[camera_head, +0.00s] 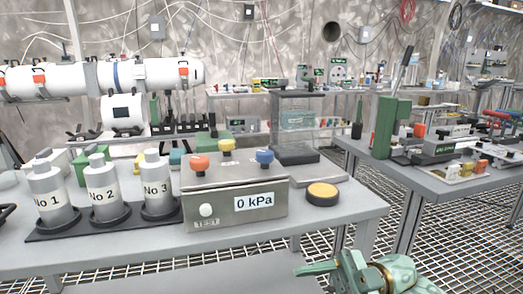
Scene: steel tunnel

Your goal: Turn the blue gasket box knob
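The blue knob (265,157) stands on the top of the grey metal gasket box (225,213), near its right back corner. An orange knob (199,164) and a yellow knob (227,146) stand to its left. The box front carries a "0 kPa" display (254,201) and a white round button (207,210) above a "TEST" label. My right gripper (306,269), pale green, is low at the bottom right, in front of the table and apart from the box. Its finger opening is not clear from this angle. My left gripper does not show.
Cylinders marked No 1, No 2 and No 3 (160,188) stand on a dark tray left of the box. A yellow-topped round button (322,193) sits to its right. A clear case (297,130) stands behind. A second table (428,185) with a green press (391,128) is at right.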

